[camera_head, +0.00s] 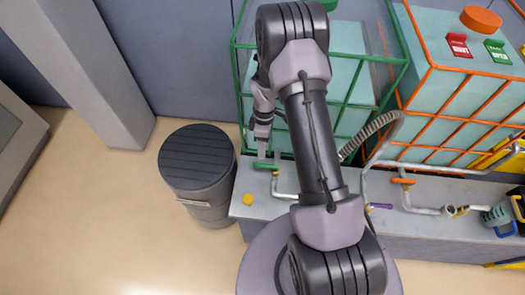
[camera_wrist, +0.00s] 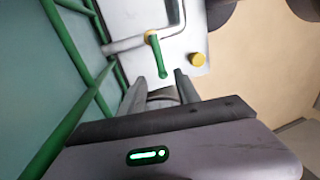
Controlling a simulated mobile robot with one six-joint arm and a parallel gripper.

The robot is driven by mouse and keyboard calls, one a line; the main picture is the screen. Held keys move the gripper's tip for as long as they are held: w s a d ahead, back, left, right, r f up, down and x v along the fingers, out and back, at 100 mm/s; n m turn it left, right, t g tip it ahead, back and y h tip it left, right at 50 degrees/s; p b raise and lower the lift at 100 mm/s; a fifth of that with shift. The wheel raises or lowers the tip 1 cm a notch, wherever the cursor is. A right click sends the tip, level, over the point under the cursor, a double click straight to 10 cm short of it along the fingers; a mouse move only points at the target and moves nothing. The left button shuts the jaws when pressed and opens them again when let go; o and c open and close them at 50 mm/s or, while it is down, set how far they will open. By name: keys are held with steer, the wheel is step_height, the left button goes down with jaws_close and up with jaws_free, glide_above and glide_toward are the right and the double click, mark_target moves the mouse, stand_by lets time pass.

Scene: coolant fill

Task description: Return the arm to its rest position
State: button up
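My arm reaches up from its base in the head view and bends down at the left of the green-framed tank (camera_head: 350,85). My gripper (camera_head: 268,155) points down, above the left end of the grey bench (camera_head: 250,215). In the wrist view the two fingers of my gripper (camera_wrist: 160,77) stand apart with nothing held between them. A green valve handle (camera_wrist: 157,55) on a pipe lies just beyond the fingertips, and I see no contact. A yellow cap (camera_wrist: 198,60) sits beside it on the bench; it also shows in the head view (camera_head: 248,199).
A dark ribbed bin (camera_head: 198,165) stands on the floor left of the bench. An orange-framed tank (camera_head: 460,90) is at the right. A ribbed hose (camera_head: 370,135), an orange handle (camera_head: 403,181) and a purple handle (camera_head: 379,206) are right of my arm. Floor at the lower left is clear.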

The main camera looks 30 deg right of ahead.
stand_by(0.3)
steer(key=a+r+m+t+b, duration=0.1)
steer(key=a+r+m, duration=0.2)
steer(key=r, duration=0.7)
steer(key=a+r+m+t+b, duration=0.1)
steer(key=a+r+m+t, duration=0.15)
steer(key=r, duration=0.75)
steer(key=s+a+r+m+t+b, duration=0.1)
steer(key=s+a+r+m, duration=0.1)
steer(key=s, duration=0.4)
steer(key=s+a+r+m+t+b, duration=0.1)
steer(key=s+a+r+m, duration=0.2)
steer(key=s+r, duration=0.3)
steer(key=s+a+r+m+t, duration=0.2)
steer(key=s+a+r+m, duration=0.1)
steer(key=s, duration=0.4)
steer(key=shift+s+r+m+y+b, duration=0.2)
steer(key=shift+r+m+y+b, duration=0.2)
steer(key=shift+r+m, duration=0.5)
steer(key=shift+f, duration=0.1)
